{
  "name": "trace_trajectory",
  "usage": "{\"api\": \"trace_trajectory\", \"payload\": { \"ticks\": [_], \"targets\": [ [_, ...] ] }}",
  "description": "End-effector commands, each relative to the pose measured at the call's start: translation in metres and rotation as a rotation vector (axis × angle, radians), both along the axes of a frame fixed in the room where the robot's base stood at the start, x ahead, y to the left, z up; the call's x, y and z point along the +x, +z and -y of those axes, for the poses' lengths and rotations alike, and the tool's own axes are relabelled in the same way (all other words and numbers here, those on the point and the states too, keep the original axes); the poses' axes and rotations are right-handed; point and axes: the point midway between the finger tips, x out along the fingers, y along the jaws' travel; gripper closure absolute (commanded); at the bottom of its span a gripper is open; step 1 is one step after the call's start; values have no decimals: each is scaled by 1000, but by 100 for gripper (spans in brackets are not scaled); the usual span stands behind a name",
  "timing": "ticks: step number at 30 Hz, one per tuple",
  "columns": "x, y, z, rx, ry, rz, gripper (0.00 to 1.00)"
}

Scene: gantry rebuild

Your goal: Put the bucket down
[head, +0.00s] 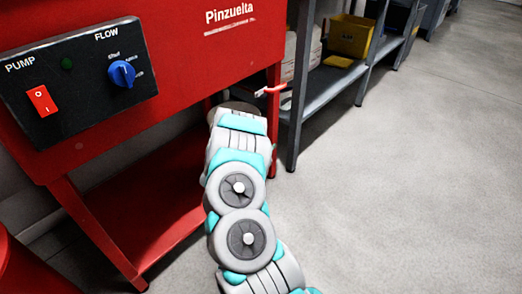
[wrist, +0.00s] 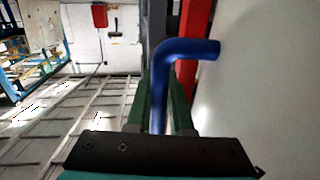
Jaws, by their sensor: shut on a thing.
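In the wrist view my gripper (wrist: 161,88) has its two green fingers closed around a thick blue bent bar (wrist: 190,49). The bar runs up between the fingers and turns to the right past their tips. I cannot tell whether it is the bucket's handle, as no bucket body shows clearly with it. In the head view my arm reaches toward the right end of the red machine, and its gripper is hidden there.
The red Pinzuelta machine (head: 225,50) carries a black control panel (head: 80,80) and has a red lower shelf (head: 150,215). A grey shelf rack (head: 325,90) holds a yellow bin (head: 350,36). A rounded red object (head: 22,272) stands at lower left. Concrete floor (head: 410,190) is clear at right.

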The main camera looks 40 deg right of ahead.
Motion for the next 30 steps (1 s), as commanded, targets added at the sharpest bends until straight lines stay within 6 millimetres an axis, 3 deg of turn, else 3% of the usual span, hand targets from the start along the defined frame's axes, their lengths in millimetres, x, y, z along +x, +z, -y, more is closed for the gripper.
{"api": "trace_trajectory", "payload": {
  "ticks": [3,9,14,22,30],
  "targets": [
    [23,-1,3,-3,3,5,100],
    [44,-3,8,-1,1,3,100],
    [47,-7,8,0,0,1,100],
    [46,-38,8,0,0,-1,100],
    [46,-39,8,0,-1,2,100]
  ]
}}
